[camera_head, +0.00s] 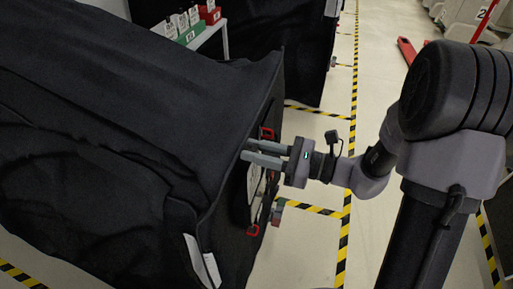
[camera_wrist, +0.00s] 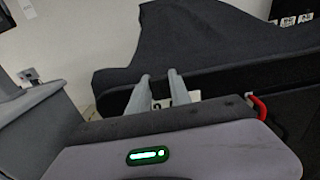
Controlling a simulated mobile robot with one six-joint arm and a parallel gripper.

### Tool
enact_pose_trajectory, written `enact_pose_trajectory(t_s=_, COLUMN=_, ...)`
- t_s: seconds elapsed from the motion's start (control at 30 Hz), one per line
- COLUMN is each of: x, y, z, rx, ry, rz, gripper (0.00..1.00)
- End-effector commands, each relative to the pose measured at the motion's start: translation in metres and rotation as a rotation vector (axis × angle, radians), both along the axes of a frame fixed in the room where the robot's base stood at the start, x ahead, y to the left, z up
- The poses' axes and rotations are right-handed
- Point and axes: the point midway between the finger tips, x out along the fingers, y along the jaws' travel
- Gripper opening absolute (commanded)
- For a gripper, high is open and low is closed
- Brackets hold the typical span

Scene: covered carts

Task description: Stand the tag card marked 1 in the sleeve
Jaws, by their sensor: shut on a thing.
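My gripper (camera_head: 246,152) reaches left to the open side of the near cart. Its fingers are a little apart and end at the hem of the black cover (camera_head: 130,95); it looks shut on that cloth, though the grip itself is hard to see. The fingers also show in the wrist view (camera_wrist: 160,77) against the black cover (camera_wrist: 215,45). White card-like pieces (camera_wrist: 164,103) with dark marks show between and beside the fingers; I cannot read them or tell which is card 1. I cannot make out the sleeve for certain.
Under the cover's edge is a dark tray with red handles (camera_head: 253,230) and pale pieces.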

Motion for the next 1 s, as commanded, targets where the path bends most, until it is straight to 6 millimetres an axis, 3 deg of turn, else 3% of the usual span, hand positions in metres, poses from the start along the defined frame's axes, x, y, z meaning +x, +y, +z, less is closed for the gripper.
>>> enact_pose_trajectory(t_s=0.4, x=0.000, y=0.000, z=-0.038, rx=0.000, ry=0.001, rz=0.000, gripper=0.00)
enact_pose_trajectory(t_s=1.0, x=0.000, y=0.000, z=-0.043, rx=0.000, ry=0.000, rz=0.000, gripper=0.00)
